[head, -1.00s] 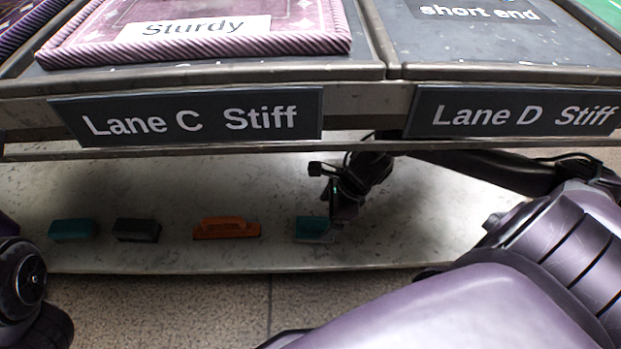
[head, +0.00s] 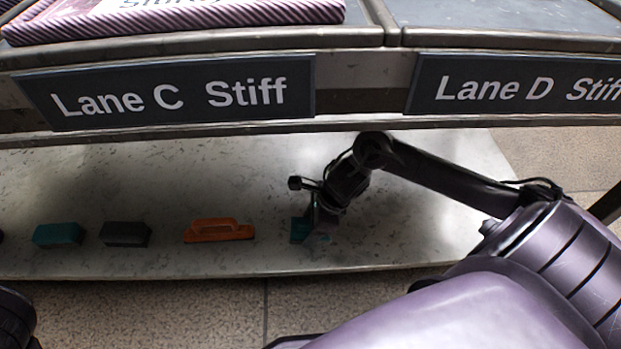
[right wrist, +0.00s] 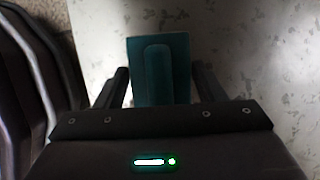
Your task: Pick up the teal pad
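The teal pad (right wrist: 178,62) is a flat teal rectangle with a raised rounded handle along its middle in the right wrist view. In the head view the teal pad (head: 299,230) is at the right end of the row on the pale lower shelf, partly hidden by my gripper. My right gripper (right wrist: 160,75) is open, with one finger on each side of the pad and the raised handle between them. In the head view the right gripper (head: 318,227) is right at the pad. Finger contact cannot be told.
An orange float-like block (head: 219,231), a dark grey block (head: 125,234) and another teal block (head: 57,235) lie left on the shelf (head: 400,235). The table edge with the "Lane C Stiff" sign (head: 180,92) overhangs above. The shelf right of my gripper is clear.

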